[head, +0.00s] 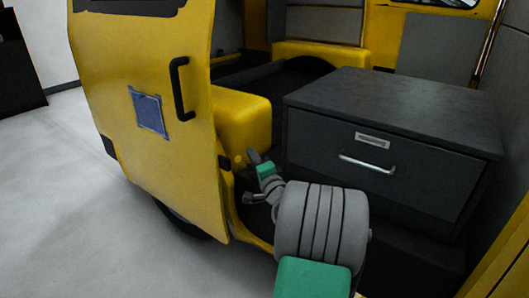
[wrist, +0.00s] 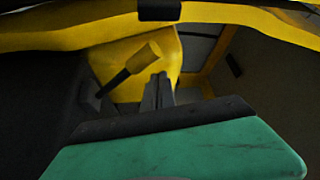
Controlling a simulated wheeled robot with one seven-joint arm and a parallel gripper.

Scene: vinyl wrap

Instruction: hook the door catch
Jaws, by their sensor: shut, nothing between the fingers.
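The yellow door (head: 190,160) stands open at the left in the head view, with a black handle (head: 181,88) and a blue patch. In the wrist view, what looks like the door catch (wrist: 143,58) has a yellow end on a dark rod that slants down left to a dark grey piece (wrist: 90,97). My gripper (wrist: 159,80) is shut and empty, its fingertips just right of and below the yellow end. I cannot tell whether they touch. In the head view my gripper (head: 254,156) is at the door opening, close to the door's inner edge; the catch is hard to make out there.
A dark grey drawer cabinet (head: 390,110) with a silver handle stands right of my arm inside the van. A yellow wheel-arch box (head: 240,115) lies behind the gripper. Open grey floor (head: 60,200) is at the left.

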